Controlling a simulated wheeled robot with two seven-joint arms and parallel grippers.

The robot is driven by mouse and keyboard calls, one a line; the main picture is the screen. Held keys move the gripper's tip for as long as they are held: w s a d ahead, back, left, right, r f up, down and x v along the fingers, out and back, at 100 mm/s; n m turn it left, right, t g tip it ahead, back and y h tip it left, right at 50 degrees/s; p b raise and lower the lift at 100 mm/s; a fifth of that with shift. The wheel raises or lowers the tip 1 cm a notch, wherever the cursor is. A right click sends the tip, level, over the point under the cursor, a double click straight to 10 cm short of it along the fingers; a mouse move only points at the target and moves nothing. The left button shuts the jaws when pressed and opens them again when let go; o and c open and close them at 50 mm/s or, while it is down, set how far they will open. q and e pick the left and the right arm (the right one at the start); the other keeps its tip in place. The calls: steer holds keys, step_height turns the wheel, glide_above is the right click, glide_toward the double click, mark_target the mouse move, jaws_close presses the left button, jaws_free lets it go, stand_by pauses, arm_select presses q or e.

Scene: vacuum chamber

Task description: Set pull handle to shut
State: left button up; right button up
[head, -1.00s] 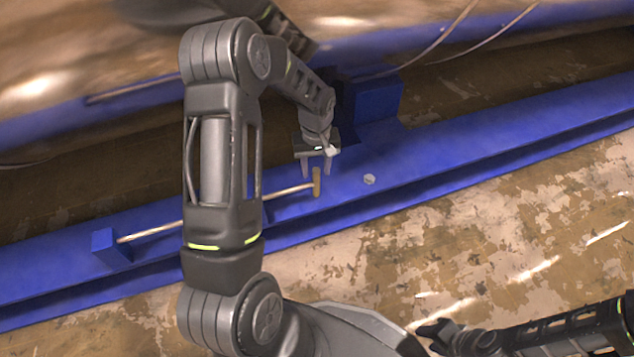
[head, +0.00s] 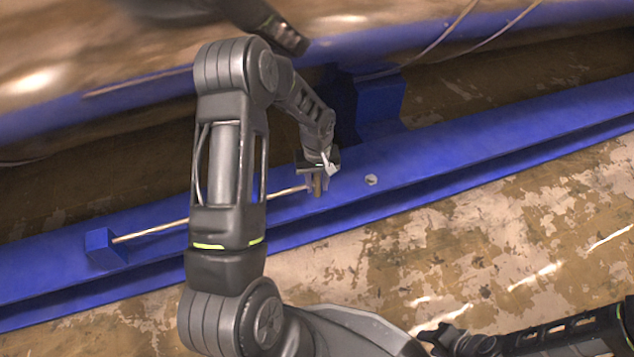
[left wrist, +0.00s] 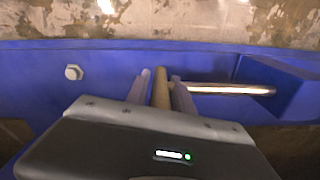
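The pull handle (head: 318,187) is a small tan crossbar at the right end of a thin metal rod (head: 150,232) lying along the blue beam. The rod's left end enters a blue block (head: 103,248). My left gripper (head: 316,183) reaches down over the handle. In the left wrist view the handle (left wrist: 160,88) stands between the two fingers (left wrist: 161,90), which sit close on both sides and look shut on it; any thin gap is too small to tell. My right gripper (head: 440,338) is at the bottom right, away from the handle, its fingers unclear.
The blue beam (head: 480,140) runs across the view. A pale bolt head (head: 371,180) sits right of the handle, and a larger blue block (head: 380,102) rises behind it. Mottled brown wall (head: 480,240) lies in front. Cables (head: 440,38) hang at the top.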

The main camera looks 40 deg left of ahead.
arm_select(q)
jaws_close()
steer(key=shift+s+a, duration=0.1)
stand_by(1.0)
